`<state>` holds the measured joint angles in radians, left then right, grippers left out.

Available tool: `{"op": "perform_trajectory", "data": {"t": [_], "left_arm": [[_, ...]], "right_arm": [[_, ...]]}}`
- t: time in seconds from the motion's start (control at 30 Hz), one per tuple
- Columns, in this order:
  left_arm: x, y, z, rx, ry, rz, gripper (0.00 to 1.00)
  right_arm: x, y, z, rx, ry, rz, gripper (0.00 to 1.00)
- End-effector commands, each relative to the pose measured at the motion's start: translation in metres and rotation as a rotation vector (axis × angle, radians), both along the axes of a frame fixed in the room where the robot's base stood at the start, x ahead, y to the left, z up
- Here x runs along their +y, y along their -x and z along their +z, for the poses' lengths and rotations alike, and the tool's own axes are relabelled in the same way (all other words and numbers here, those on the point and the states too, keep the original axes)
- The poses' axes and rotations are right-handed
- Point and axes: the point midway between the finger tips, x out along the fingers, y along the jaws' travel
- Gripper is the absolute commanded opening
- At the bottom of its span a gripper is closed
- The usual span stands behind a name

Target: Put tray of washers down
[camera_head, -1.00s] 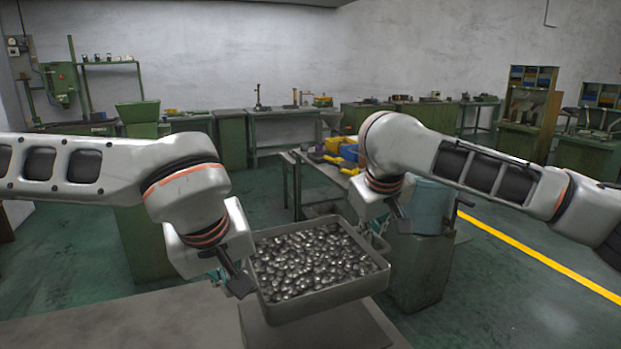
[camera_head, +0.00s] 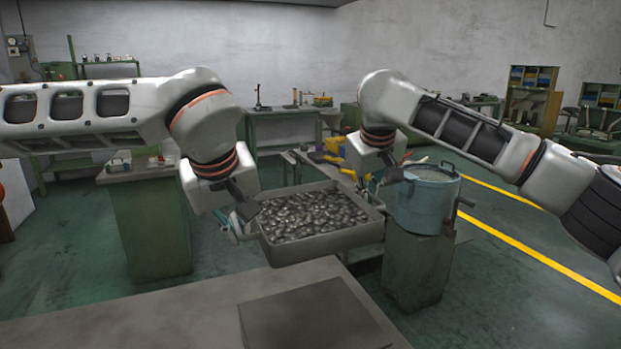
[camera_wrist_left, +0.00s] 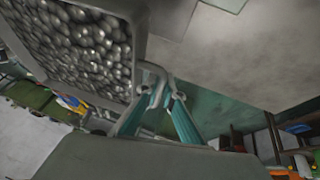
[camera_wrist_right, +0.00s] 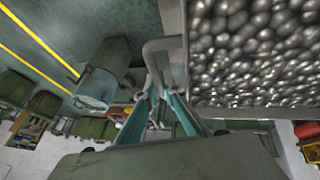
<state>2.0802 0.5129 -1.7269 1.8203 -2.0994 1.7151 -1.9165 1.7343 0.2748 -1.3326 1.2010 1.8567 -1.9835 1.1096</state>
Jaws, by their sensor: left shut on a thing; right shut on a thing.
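The grey tray (camera_head: 325,246) is full of shiny metal pieces, the washers (camera_head: 310,214). It hangs level between my two grippers, clear of the near table, in the middle of the head view. My left gripper (camera_head: 237,230) is shut on the tray's left handle, seen in the left wrist view (camera_wrist_left: 156,76). My right gripper (camera_head: 376,184) is shut on the right handle, seen in the right wrist view (camera_wrist_right: 157,55). A dark flat plate (camera_head: 315,318) lies bare on the near table, below the tray in the head view.
The near grey table (camera_head: 150,322) is otherwise clear. A blue pot (camera_head: 428,202) stands on a green cabinet (camera_head: 415,272) right of the tray, close to my right gripper in the picture. Another green cabinet (camera_head: 150,232) stands at left. Workbenches line the back wall.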

Motion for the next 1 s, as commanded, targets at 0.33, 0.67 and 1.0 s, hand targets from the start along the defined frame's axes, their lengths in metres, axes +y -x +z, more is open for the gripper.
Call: {"op": "perform_trajectory", "data": {"t": [0.33, 0.67, 1.0], "left_arm": [[0.001, 0.006, 0.003, 0.002, 0.000, 0.003, 0.00], [0.001, 0.033, 0.003, 0.002, 0.000, 0.002, 0.00], [0.001, 0.066, 0.003, 0.001, -0.001, 0.003, 0.00]], "right_arm": [[-0.005, 0.003, 0.005, -0.005, 0.004, -0.006, 0.00], [-0.004, 0.030, 0.005, -0.007, 0.005, -0.005, 0.00], [-0.004, 0.064, 0.005, -0.008, 0.004, -0.006, 0.00]]}}
